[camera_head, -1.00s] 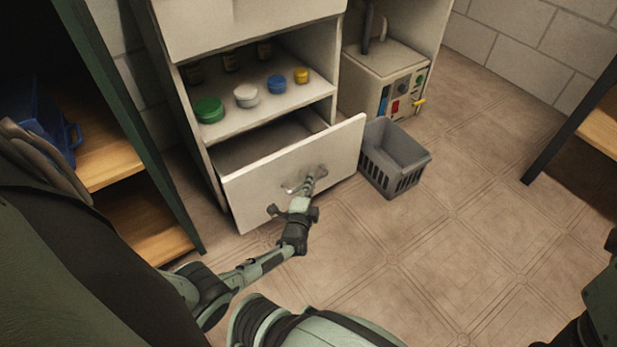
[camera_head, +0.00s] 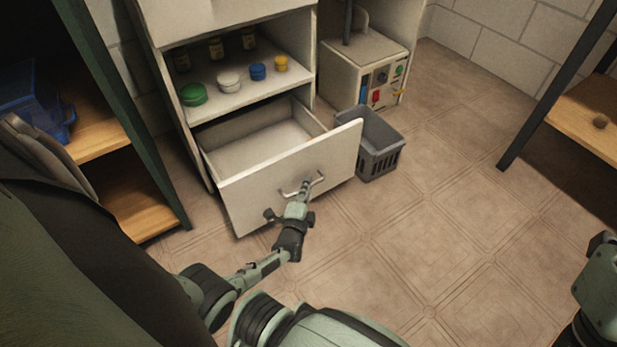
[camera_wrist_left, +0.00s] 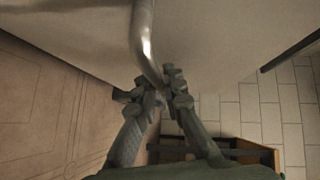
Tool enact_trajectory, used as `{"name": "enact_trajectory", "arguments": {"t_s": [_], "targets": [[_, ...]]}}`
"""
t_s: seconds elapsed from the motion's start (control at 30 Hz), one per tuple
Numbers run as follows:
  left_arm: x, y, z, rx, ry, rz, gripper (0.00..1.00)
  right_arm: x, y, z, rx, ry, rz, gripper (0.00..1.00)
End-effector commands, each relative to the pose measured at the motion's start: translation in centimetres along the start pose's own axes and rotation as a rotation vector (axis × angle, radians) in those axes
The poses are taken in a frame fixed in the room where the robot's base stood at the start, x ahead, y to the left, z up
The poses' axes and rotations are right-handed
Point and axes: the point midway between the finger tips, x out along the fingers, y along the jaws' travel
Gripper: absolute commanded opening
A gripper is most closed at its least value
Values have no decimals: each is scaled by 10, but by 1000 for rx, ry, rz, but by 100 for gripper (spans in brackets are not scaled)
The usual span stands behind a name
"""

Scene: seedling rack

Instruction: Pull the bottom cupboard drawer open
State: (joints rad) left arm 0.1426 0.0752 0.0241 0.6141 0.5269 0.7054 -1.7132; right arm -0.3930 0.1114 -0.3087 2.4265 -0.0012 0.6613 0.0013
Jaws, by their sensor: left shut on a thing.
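The bottom cupboard drawer (camera_head: 262,190) is pulled well out of the white cupboard (camera_head: 202,150). Its inside shows pale and empty in the head view. A metal bar handle (camera_head: 318,180) is on the drawer front. My left gripper (camera_head: 303,190) is at the handle and shut on it. In the left wrist view the fingers (camera_wrist_left: 158,90) close around the lower end of the curved handle bar (camera_wrist_left: 145,45), against the pale drawer front. My right arm shows at the right edge of the head view, but its fingers cannot be made out.
A grey basket (camera_head: 375,150) stands on the floor close to the drawer's right side. A green-framed shelf (camera_head: 140,130) is at the left. Jars with coloured lids (camera_head: 193,95) stand on the shelf above the drawer. The tiled floor in front and to the right is clear.

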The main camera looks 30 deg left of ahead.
Motion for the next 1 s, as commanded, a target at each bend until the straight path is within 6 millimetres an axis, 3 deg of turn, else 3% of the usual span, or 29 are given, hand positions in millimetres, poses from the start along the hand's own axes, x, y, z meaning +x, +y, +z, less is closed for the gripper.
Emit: {"name": "enact_trajectory", "arguments": {"t_s": [0.47,0.5,0.57,1.0], "targets": [[-1,1,1,1,-1,1,0,0,0,1,1,-6,0,40],[-1,1,1,1,-1,1,10,0,0,1,1,-6,0,40],[0,1,2,1,-1,1,18,0,0,1,1,-5,0,40],[-9,2,1,-1,0,2,19,0,0,-1,0,-1,-3,40]]}}
